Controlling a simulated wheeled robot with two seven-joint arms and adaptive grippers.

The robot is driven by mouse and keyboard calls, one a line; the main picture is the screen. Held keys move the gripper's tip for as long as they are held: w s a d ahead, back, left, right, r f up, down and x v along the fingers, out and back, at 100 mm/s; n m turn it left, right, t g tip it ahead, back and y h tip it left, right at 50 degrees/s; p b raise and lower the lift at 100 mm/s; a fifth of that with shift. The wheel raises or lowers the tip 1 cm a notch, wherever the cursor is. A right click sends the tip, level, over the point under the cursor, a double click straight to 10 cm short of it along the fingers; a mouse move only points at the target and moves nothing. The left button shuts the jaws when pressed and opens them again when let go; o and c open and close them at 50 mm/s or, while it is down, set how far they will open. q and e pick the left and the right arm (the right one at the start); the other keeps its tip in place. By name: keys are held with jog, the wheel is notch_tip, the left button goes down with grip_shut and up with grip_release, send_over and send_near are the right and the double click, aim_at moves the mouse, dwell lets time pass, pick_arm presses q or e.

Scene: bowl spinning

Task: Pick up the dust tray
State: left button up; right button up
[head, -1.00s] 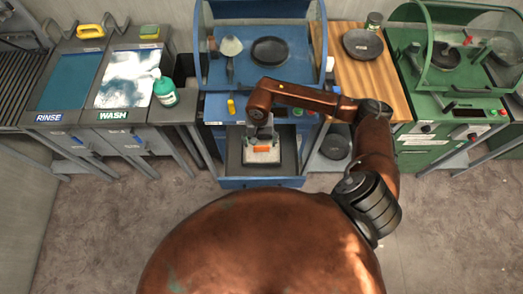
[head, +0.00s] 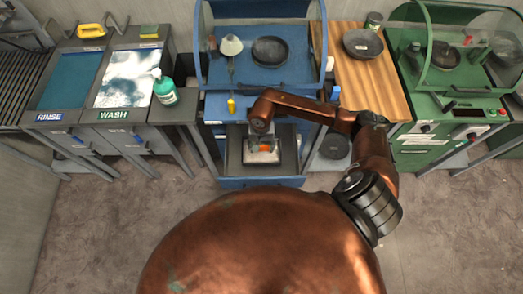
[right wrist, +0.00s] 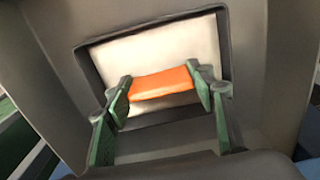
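The dust tray (head: 250,159) sits in the lower opening of the blue machine, a dark-edged tray with a whitish surface and an orange bar on it. In the right wrist view its pale surface (right wrist: 115,54) and the orange bar (right wrist: 163,83) face the camera. My right gripper (right wrist: 165,88) has its green fingers spread, one at each end of the orange bar. The right finger overlaps the bar's end; I cannot tell whether either finger touches it. In the head view the right gripper (head: 263,141) is above the tray. My left gripper is not in view.
The blue machine (head: 215,105) stands around and above the tray, with a dark bowl (head: 270,51) on its upper deck. A wooden counter (head: 362,85) and green machine (head: 450,90) are to the right. Sinks and a green bottle (head: 164,92) are left.

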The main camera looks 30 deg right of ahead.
jog(key=c, duration=0.7)
jog(key=shift+o, duration=0.2)
